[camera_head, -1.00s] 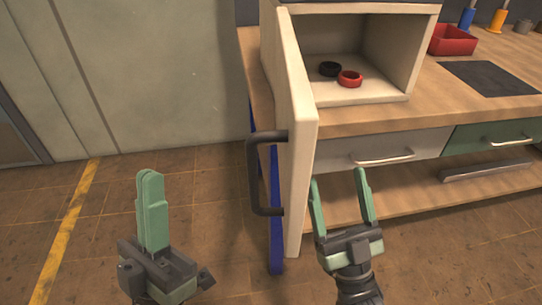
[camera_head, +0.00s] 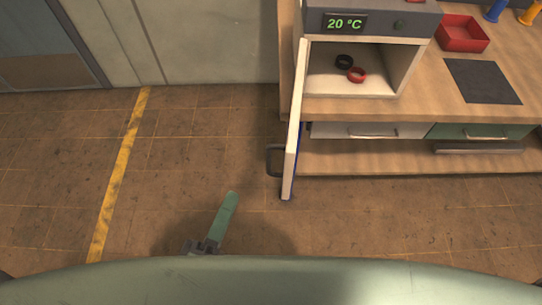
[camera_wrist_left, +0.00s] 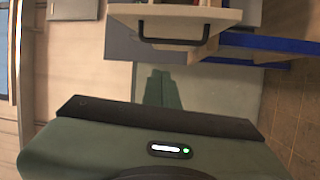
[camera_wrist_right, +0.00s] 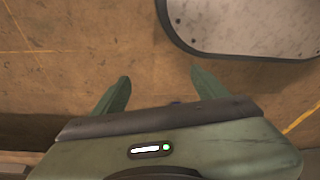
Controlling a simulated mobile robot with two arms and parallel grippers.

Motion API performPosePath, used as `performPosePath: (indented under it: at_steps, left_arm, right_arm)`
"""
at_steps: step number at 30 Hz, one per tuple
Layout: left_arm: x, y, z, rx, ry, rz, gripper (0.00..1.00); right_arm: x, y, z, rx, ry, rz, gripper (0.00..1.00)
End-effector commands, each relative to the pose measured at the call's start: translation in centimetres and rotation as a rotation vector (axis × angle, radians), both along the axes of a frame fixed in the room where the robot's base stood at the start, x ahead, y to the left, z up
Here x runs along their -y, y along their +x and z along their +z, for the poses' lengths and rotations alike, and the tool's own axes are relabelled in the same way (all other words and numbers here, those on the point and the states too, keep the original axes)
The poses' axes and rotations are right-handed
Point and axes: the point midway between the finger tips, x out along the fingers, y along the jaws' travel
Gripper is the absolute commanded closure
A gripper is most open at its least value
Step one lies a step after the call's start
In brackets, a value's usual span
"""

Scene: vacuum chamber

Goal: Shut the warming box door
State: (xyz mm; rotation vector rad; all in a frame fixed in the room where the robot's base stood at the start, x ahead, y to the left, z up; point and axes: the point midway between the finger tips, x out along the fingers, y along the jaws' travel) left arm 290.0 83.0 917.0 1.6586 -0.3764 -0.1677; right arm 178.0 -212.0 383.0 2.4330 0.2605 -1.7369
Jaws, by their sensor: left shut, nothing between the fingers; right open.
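The warming box (camera_head: 425,22) sits on the workbench with its display reading 20 °C. Its pale door (camera_head: 294,140) stands wide open, seen nearly edge-on, sticking out from the box's left side. The dark door handle (camera_head: 273,160) is on the door's left face; it also shows in the left wrist view (camera_wrist_left: 175,40). My left gripper (camera_head: 232,196) is shut and empty, left of and apart from the handle, over the floor. My right gripper (camera_wrist_right: 160,76) is open and empty in its wrist view, outside the head view.
A black ring (camera_head: 344,62) and a red ring (camera_head: 357,75) lie inside the box. A red tray (camera_head: 462,36) and a dark mat (camera_head: 483,82) are on the bench (camera_head: 430,108). The floor (camera_head: 190,150) left of the door is clear.

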Motion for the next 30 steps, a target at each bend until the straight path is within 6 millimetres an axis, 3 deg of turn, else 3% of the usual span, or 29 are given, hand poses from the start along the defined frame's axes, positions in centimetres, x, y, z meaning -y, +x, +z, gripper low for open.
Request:
performPosePath:
  at_steps: [1, 3, 7, 14, 25, 30]
  left_arm:
    - [0.2, -0.7, 1.2, -0.048, -0.022, -0.015, 1.0]
    - [0.5, -1.5, 1.0, -0.098, -0.049, -0.031, 1.0]
    - [0.7, -2.1, 0.6, -0.145, -0.078, -0.043, 1.0]
    - [1.6, 0.1, 0.6, -0.146, -0.083, -0.042, 1.0]
    - [4.6, 7.3, 0.7, -0.145, -0.083, -0.043, 1.0]
    - [7.1, 6.7, 0.5, -0.151, -0.082, -0.043, 1.0]
  right_arm:
    - [0.7, -2.8, 1.2, -0.073, -0.017, -0.004, 0.27]
    - [1.5, -5.9, 1.1, -0.151, -0.035, -0.009, 0.27]
    - [2.2, -8.8, 1.0, -0.225, -0.052, -0.012, 0.27]
    - [2.3, -9.2, 1.5, -0.236, -0.054, -0.013, 0.27]
    - [2.3, -9.2, 3.5, -0.233, -0.054, -0.012, 0.27]
    - [2.3, -9.1, 4.1, -0.232, -0.054, -0.012, 0.27]
